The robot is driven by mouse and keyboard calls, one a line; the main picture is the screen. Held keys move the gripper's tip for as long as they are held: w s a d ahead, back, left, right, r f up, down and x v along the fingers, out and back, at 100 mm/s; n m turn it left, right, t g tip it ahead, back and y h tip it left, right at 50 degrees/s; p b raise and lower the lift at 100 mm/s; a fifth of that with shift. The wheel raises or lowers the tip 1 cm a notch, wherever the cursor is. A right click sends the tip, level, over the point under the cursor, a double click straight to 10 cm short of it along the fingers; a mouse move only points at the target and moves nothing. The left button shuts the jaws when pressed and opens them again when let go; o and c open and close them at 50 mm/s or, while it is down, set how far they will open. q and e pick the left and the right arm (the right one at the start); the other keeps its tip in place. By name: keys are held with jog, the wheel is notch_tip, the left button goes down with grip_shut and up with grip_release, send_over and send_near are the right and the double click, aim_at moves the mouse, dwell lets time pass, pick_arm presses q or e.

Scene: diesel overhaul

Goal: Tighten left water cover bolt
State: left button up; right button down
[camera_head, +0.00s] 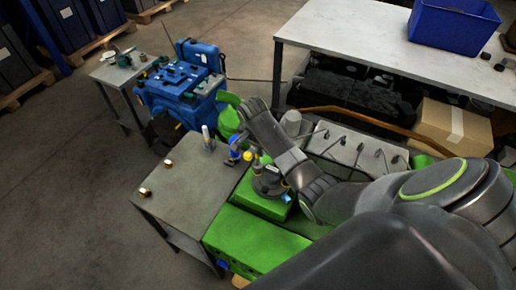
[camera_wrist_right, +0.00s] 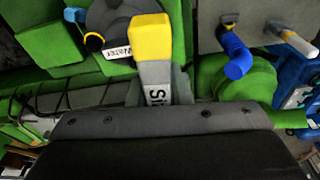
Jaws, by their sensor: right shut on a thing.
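My right gripper (camera_wrist_right: 158,88) is shut on a tool with a yellow block-shaped end (camera_wrist_right: 151,38) and a grey lettered body. In the head view the yellow end (camera_head: 248,156) shows just below my right wrist, at the left of the round dark water cover (camera_head: 268,184). The cover (camera_wrist_right: 112,20) sits on the green engine and carries a white "Water" label. In the wrist view the yellow end overlaps the cover's edge; I cannot tell whether they touch. The left bolt is not clearly visible. My left gripper is not in view.
A grey side table (camera_head: 190,190) holds two brass-coloured pieces (camera_head: 168,163), a pale-handled tool (camera_head: 208,138) and a blue-handled tool (camera_wrist_right: 236,56). The green engine block (camera_head: 255,245) lies under my arm. A blue engine (camera_head: 185,85) and a workbench (camera_head: 340,35) with a blue bin stand behind.

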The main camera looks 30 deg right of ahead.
jog(key=n, duration=0.5)
jog(key=shift+t+y, duration=0.3)
jog(key=n, duration=0.4)
jog(key=shift+n+y, duration=0.3)
jog(key=shift+n, duration=0.1)
jog(key=n, duration=0.5)
jog(key=shift+w+y, duration=0.1)
jog(key=shift+y, duration=0.3)
jog(key=shift+n+y, duration=0.3)
jog(key=shift+n, duration=1.8)
jog(key=shift+w+a, duration=0.1)
jog(key=shift+f, duration=0.1)
